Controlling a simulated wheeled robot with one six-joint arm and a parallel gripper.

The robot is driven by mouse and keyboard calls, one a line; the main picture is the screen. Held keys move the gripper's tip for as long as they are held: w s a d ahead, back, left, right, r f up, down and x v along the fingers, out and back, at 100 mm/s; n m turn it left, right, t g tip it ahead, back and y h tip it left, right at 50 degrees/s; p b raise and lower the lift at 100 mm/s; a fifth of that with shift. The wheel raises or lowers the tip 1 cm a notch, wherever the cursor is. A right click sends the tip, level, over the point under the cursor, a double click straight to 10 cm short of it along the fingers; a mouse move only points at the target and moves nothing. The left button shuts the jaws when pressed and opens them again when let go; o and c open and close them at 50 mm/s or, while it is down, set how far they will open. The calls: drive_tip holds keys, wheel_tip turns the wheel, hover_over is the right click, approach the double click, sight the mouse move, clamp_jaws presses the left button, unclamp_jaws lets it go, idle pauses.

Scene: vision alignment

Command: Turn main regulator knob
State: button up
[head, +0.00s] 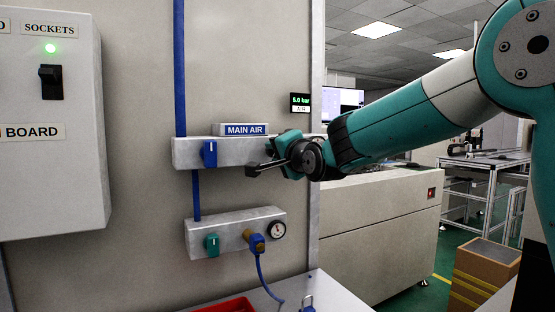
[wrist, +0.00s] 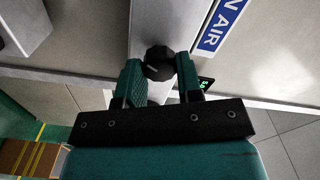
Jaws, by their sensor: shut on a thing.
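The main regulator knob is a dark, faceted knob (wrist: 157,64) with a light mark line, in the upper middle of the wrist view. My gripper (wrist: 160,68) has its two green fingers on either side of it, shut on it. In the head view my gripper (head: 276,147) reaches the right part of the upper grey MAIN AIR block (head: 190,158) and hides the knob. The MAIN AIR label (head: 245,130) sits on top of that block. A small display (head: 300,98) above and to the right reads 5.0 bar.
A blue valve handle (head: 210,153) is on the upper block, left of my gripper. A lower block (head: 228,227) carries a teal handle (head: 212,244), a plugged blue hose (head: 262,275) and a round gauge (head: 277,229). A switch box (head: 45,175) hangs at left.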

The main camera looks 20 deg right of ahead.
drive_tip(key=shift+m, duration=0.6)
drive_tip(key=o, duration=0.9)
drive_tip(key=shift+o, duration=0.2)
drive_tip(key=s+d, duration=0.2)
drive_tip(key=s, duration=1.5)
drive_tip(key=shift+s+d, duration=0.15)
drive_tip(key=shift+d, duration=0.2)
